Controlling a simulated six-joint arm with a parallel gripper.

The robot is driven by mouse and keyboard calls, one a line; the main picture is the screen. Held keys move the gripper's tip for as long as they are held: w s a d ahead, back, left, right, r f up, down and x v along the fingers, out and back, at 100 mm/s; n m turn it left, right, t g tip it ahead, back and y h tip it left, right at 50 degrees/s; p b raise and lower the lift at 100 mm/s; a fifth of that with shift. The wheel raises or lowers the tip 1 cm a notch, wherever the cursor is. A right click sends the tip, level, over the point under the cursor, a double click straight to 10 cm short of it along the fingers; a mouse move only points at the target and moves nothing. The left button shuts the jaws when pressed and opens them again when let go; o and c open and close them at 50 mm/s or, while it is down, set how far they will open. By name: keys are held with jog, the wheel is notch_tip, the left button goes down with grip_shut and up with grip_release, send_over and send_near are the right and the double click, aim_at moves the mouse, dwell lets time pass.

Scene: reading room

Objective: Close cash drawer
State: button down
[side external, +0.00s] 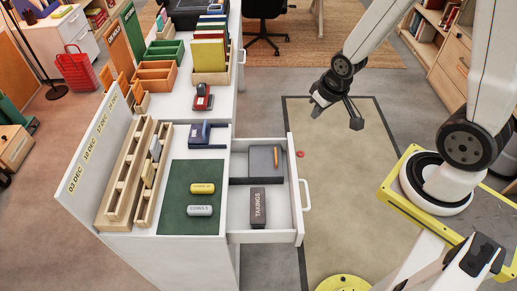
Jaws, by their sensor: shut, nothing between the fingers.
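The cash drawer (298,207) is pulled out of the right side of the white desk (222,242), well open. Its white handle (307,195) is on its right-hand front. Inside are a dark tray (251,162) with an orange pencil-like item (276,157) and a dark box labelled TAKINGS (258,207). My gripper (336,117) hangs in the air above and to the right of the drawer, apart from the handle. It is shut and holds nothing.
The desk top holds a green mat (183,220) with a yellow and a grey block, wooden racks (126,180), a blue stapler-like item (200,134) and a red-topped stamp (203,97). A small red disc (300,154) shows by the drawer. The floor right of the handle is clear.

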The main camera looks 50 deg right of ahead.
jog(key=s+d+f+m+t, duration=0.2)
jog(key=d+f+m, duration=0.1)
jog(key=f, duration=0.6)
jog(key=s+d+f+m+t+y, duration=0.1)
jog(key=s+d+f+m+t, duration=0.1)
jog(key=f, duration=0.8)
jog(key=shift+s+d+m, duration=0.75)
jog(key=shift+s+m, duration=0.05)
jog(key=shift+s, duration=0.05)
jog(key=shift+w+f, duration=0.1)
jog(key=w+a+f, duration=0.3)
jog(key=w+f, duration=0.4)
jog(key=w, duration=0.1)
jog(key=shift+w+a+f, duration=0.2)
jog(key=shift+w+f, duration=0.15)
jog(key=shift+a, duration=0.1)
